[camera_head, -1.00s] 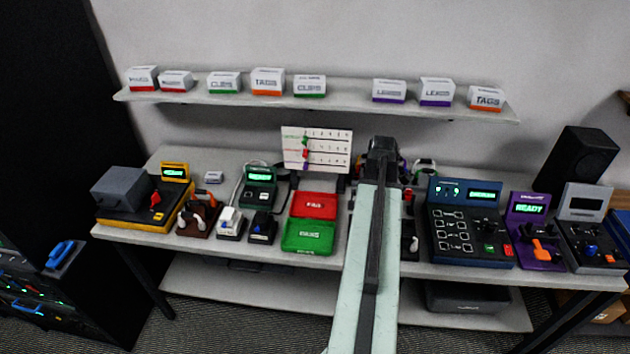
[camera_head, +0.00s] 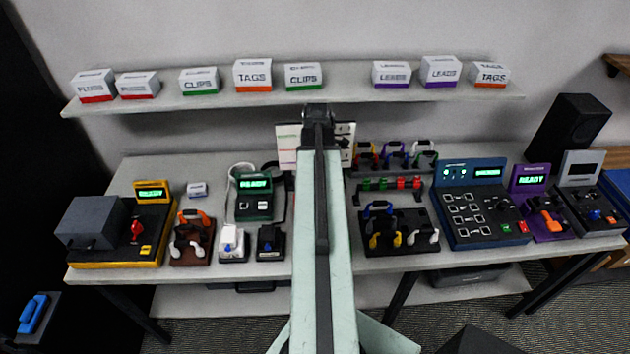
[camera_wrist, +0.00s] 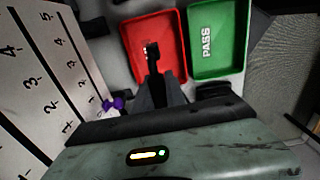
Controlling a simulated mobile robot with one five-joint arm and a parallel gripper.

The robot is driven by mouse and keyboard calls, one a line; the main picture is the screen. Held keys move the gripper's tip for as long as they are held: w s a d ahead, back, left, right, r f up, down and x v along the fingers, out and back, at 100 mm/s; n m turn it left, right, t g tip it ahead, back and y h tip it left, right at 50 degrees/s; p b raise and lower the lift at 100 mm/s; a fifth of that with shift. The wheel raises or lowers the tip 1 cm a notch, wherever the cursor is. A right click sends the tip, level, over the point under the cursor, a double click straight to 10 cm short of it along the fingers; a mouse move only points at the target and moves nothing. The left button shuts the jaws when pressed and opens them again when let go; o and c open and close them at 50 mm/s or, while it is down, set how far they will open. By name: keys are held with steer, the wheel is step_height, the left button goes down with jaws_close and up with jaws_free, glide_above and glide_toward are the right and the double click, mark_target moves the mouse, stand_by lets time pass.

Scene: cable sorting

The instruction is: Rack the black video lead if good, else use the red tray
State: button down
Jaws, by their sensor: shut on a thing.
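My gripper (camera_wrist: 156,84) points at the trays in the wrist view and is shut on a small dark piece (camera_wrist: 152,50) with a pale mark. I take this to be the black video lead's end; the rest of the lead cannot be made out. The piece shows in front of the red tray (camera_wrist: 175,22); its height above the tray is unclear. The green tray (camera_wrist: 217,66), marked PASS, lies to the right of the red one. In the head view my arm covers both trays and hides the gripper's fingers.
A white numbered board (camera_wrist: 32,75) stands close on the left in the wrist view. Coloured hooks (camera_head: 397,155) stand behind a holder with several handles (camera_head: 400,248). A blue tester (camera_head: 480,205) is farther right. A shelf (camera_head: 350,95) with boxes runs above.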

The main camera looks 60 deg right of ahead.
steer(key=f+b, duration=0.6)
steer(key=d+f+b, duration=0.1)
steer(key=f+b, duration=0.2)
steer(key=shift+s+f, duration=0.15)
steer(key=shift+f, duration=0.1)
stand_by(1.3)
steer(key=shift+f+b, duration=0.35)
steer(key=shift+b, duration=0.25)
steer(key=shift+f+b, duration=0.3)
steer(key=shift+f, duration=0.15)
stand_by(0.5)
